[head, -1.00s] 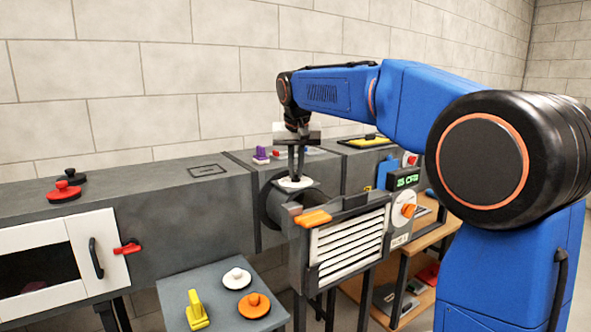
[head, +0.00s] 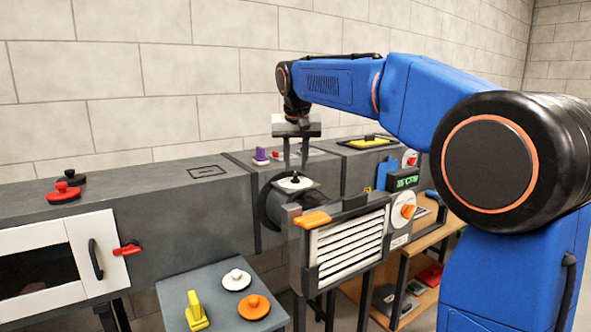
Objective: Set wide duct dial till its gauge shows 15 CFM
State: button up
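An orange dial knob (head: 408,211) sits on a white round plate on the right side of the louvred duct outlet. Above it a dark gauge (head: 404,180) shows green figures ending in CFM; the number is too small to read surely. A small white label (head: 399,241) below the dial is not legible. My gripper (head: 296,167) points down with its two fingers apart and nothing between them. It is just above a white disc with a black knob (head: 295,182) on top of the duct, left of the dial and apart from it.
An orange handle (head: 313,219) juts out above the white louvres (head: 348,246). A grey side table (head: 222,284) holds a yellow handle piece, a white disc and an orange disc. Red and black knobs lie on the left duct top. A wooden shelf (head: 430,240) stands right.

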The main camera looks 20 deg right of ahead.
jog(key=v, duration=1.4)
jog(key=shift+r, duration=0.3)
jog(key=shift+s, duration=0.25)
